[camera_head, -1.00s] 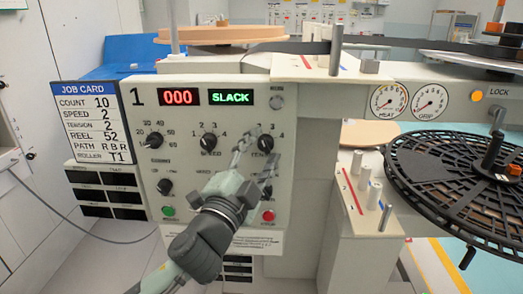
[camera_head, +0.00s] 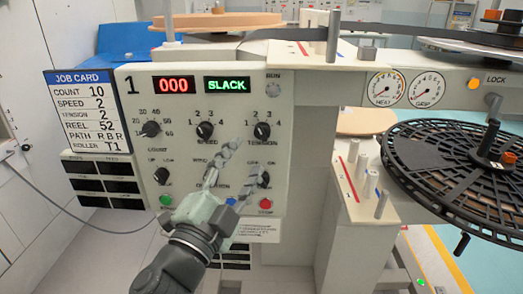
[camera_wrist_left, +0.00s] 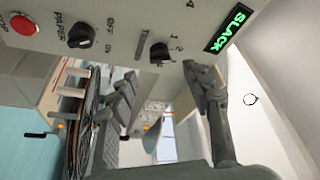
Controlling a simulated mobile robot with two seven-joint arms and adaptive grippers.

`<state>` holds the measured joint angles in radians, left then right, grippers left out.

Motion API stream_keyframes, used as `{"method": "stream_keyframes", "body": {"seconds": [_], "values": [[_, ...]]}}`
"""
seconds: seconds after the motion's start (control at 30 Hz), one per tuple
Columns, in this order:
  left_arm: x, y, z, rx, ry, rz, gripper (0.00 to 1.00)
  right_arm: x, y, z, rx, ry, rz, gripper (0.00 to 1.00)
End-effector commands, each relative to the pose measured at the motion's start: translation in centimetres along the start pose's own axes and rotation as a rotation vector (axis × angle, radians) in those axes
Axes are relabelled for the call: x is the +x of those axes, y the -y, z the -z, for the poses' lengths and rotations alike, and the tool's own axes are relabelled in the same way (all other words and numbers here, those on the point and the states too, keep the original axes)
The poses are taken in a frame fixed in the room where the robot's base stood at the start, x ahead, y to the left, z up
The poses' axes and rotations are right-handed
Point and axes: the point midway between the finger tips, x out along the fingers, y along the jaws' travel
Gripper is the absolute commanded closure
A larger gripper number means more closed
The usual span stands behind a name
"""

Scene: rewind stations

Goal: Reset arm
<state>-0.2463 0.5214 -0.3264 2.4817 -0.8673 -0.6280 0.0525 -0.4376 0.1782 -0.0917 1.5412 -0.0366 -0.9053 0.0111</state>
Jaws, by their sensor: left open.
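My left gripper (camera_head: 238,172) is open and empty in front of the lower middle of the control panel (camera_head: 140,95). Its fingers show in the left wrist view (camera_wrist_left: 160,80), apart, with nothing between them. In the head view its fingertips are below and left of the TENSION knob (camera_head: 262,130) and cover part of the lower labels. The SPEED knob (camera_head: 205,130) and COUNT knob (camera_head: 151,129) are clear. The red display (camera_head: 174,85) reads 000 and the green display (camera_head: 227,84) reads SLACK. My right gripper is not in view.
A job card (camera_head: 82,112) hangs left of the panel. A black perforated reel (camera_head: 450,165) with an orange-marked hub stands at the right. A ledge with pegs (camera_head: 365,195) juts out between. A dark web (camera_head: 390,37) runs across the top. A grey cable hangs at left.

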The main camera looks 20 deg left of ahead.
Motion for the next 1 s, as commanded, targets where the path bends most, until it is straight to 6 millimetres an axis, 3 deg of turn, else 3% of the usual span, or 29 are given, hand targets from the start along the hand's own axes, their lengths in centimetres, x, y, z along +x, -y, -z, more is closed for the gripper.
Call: {"method": "stream_keyframes", "body": {"seconds": [0.17,0.27,0.4,0.53,0.67,0.8,1.0], "values": [[0.1,-0.7,-0.8,-0.006,0.019,-0.014,0.51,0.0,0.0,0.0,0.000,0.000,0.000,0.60],[0.4,-3.2,-3.5,-0.028,0.087,-0.061,0.51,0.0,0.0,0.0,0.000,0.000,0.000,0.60],[0.0,-9.5,-10.3,-0.093,0.266,-0.181,0.51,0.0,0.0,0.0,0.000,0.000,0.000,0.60],[-2.4,-16.4,-17.4,-0.171,0.465,-0.307,0.51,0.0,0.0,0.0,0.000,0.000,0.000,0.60],[-6.8,-23.0,-23.6,-0.255,0.665,-0.427,0.51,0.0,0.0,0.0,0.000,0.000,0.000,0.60],[-13.3,-29.7,-29.0,-0.352,0.882,-0.550,0.51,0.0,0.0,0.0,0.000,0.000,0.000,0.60],[-24.4,-37.7,-33.5,-0.493,1.176,-0.703,0.51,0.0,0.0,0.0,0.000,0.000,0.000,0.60]]}}
